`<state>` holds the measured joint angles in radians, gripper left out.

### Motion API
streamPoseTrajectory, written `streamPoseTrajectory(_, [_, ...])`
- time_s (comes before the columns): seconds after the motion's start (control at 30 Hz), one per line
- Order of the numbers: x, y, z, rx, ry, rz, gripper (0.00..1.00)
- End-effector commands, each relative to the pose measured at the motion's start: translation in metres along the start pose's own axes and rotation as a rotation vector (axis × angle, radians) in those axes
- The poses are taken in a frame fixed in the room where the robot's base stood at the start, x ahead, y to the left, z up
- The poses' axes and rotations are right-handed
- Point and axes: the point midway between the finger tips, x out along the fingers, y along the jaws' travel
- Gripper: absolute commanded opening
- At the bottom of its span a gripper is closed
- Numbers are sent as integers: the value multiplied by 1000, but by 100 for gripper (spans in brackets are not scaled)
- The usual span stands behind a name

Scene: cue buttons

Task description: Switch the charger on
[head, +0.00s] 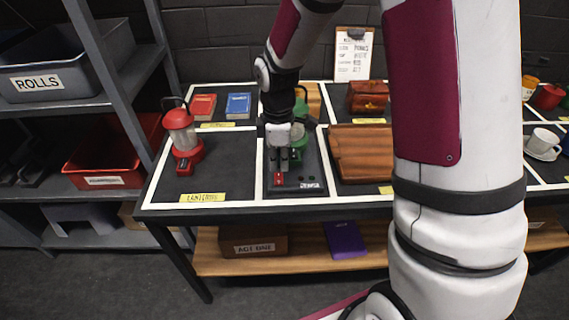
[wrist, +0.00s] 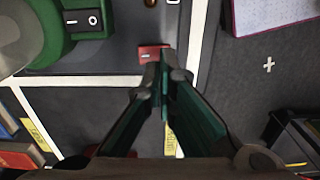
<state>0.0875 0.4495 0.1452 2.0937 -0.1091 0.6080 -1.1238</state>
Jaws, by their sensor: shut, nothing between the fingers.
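The charger is a dark flat base (head: 312,172) in the middle cell at the table's front edge, with a pale label on its front. A red switch (head: 278,179) sits at its front left and also shows in the wrist view (wrist: 152,53). A green lantern (head: 300,136) stands on the base, partly hidden by my gripper. In the wrist view its green body (wrist: 50,55) carries a black rocker switch (wrist: 83,21). My gripper (head: 284,166) is shut and empty, pointing down just behind the red switch. In the wrist view its fingertips (wrist: 164,65) lie close beside the switch; I cannot tell whether they touch.
A red lantern (head: 183,138) stands in the left cell. A brown wooden tray (head: 361,153) lies right of the charger. Red (head: 203,107) and blue (head: 238,105) books and a brown box (head: 368,97) are behind. My arm hides part of the right side.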

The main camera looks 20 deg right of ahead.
Motion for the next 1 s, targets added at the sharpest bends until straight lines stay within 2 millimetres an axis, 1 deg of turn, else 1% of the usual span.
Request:
streamPoseTrajectory(0.03, [-14,-2,-1,-1,2,6,0])
streamPoseTrajectory(0.2, [-50,-6,0,-1,1,6,0])
streamPoseTrajectory(0.3, [-69,-9,0,-1,1,5,0])
streamPoseTrajectory(0.43, [-87,-12,0,-1,1,3,0])
streamPoseTrajectory(0.5, [-93,-13,0,0,1,3,0])
streamPoseTrajectory(0.63, [-99,-14,0,0,0,1,0])
streamPoseTrajectory(1.0, [-100,-14,0,-1,0,1,0])
